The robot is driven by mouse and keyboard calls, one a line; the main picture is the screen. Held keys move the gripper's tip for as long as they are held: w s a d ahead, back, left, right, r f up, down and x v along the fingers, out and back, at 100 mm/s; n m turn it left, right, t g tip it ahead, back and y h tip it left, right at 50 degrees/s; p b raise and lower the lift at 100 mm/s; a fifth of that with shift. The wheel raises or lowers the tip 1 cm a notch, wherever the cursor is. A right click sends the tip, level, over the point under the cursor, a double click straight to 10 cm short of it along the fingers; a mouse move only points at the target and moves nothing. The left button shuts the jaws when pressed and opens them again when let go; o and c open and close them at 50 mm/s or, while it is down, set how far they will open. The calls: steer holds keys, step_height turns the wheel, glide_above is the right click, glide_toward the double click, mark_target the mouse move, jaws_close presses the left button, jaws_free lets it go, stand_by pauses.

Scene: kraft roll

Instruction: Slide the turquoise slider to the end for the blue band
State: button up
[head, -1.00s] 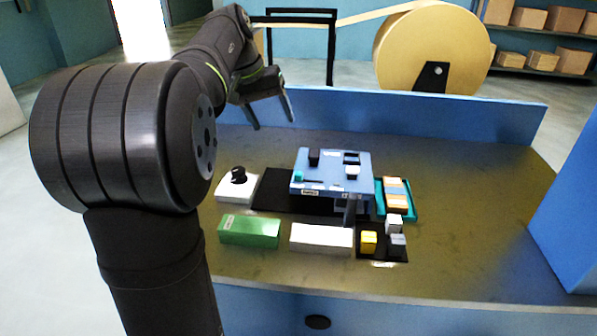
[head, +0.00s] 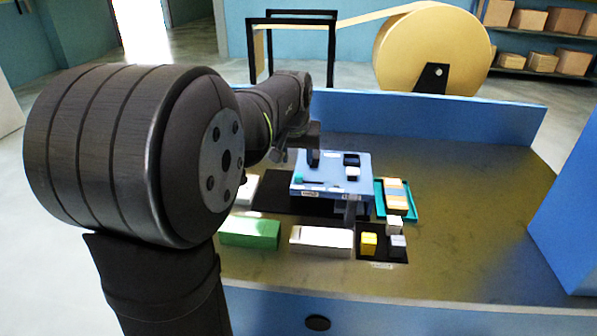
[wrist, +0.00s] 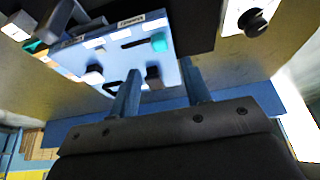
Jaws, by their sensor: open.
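The blue box (head: 335,187) stands on the table, with controls on its top. The turquoise slider (head: 298,179) is near the left front of that top in the head view. In the wrist view the turquoise slider (wrist: 158,42) is at the right end of a dark slot. I cannot make out a blue band at either end. My gripper (wrist: 160,76) is open and empty, its two fingers apart above the box's edge beside a black knob (wrist: 153,78). In the head view my arm mostly hides the gripper.
A green block (head: 250,233) and a white block (head: 321,240) lie in front of the box. A turquoise tray (head: 411,211) with blocks is at its right. Yellow and grey cubes sit on a black mat (head: 383,254).

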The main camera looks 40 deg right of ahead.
mark_target(299, 174)
steer(key=x, duration=0.7)
steer(key=shift+d+f, duration=0.1)
steer(key=shift+f, duration=0.1)
jaws_close()
